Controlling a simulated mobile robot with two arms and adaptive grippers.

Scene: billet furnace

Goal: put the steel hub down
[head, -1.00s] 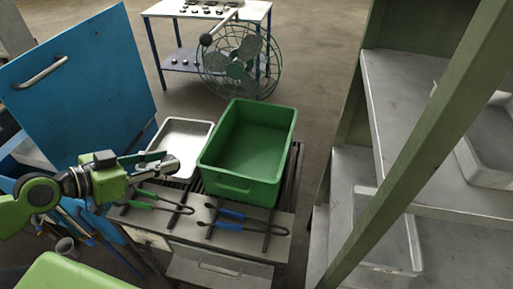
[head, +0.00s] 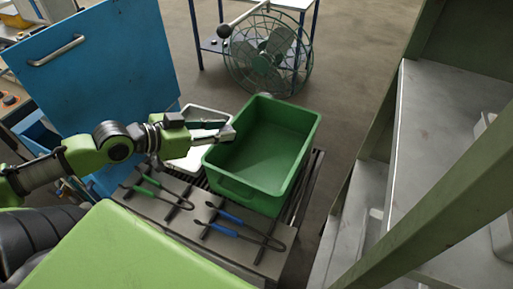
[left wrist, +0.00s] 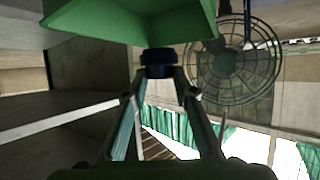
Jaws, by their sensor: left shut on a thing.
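My left gripper (head: 218,133) is at the near-left rim of the green bin (head: 232,187), above the edge between the bin and a white tray (head: 196,158). In the left wrist view its two fingers (left wrist: 160,88) close on a dark, short round piece, the steel hub (left wrist: 158,62), held at the fingertips. The hub appears just below the bin's green wall (left wrist: 130,20) in that picture. In the head view the hub is too small and covered to make out clearly. My right gripper is not in view.
Tongs with green handles (head: 148,184) and tongs with blue handles (head: 230,218) lie on the bench in front. A wire-caged fan (head: 268,52) stands behind the bin. A grey shelf unit (head: 440,130) rises at the right. The bin looks empty.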

